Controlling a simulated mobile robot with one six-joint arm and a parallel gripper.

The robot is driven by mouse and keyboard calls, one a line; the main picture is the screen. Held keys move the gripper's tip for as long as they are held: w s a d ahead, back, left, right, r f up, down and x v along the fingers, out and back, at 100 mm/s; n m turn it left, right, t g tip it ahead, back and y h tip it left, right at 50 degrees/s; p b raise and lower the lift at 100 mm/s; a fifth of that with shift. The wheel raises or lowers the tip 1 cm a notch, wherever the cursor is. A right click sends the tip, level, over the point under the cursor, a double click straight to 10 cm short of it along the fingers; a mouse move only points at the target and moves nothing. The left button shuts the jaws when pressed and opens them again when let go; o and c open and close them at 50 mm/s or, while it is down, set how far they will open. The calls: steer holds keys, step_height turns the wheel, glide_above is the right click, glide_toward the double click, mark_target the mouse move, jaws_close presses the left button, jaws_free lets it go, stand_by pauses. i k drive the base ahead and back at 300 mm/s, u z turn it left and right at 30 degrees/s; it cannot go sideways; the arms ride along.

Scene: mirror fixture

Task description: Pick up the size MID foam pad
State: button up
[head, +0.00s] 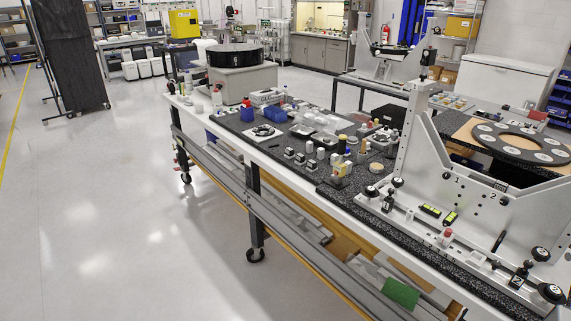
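I cannot pick out a foam pad marked MID; any labels on the small parts are too small to read. Many small parts stand on the long workbench (285,167), on its black speckled mats. Among them are blue blocks (277,114), a white square pad with a dark ring on it (262,132), white trays (318,122) and several small jars and blocks near the middle. My gripper does not show in the head view.
A grey mirror fixture (462,205) with black knobs and plates marked 1 and 2 fills the bench's right end. A black drum (235,55) stands at the far end. A lower shelf holds a green piece (400,293). The floor (95,220) at left is clear.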

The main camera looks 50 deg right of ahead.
mark_target(300, 158)
steer(key=u, duration=0.05)
steer(key=i, duration=1)
steer(key=u, duration=0.1)
steer(key=k, duration=0.9)
steer(key=z, duration=0.2)
steer(key=i, duration=0.4)
steer(key=u, duration=0.1)
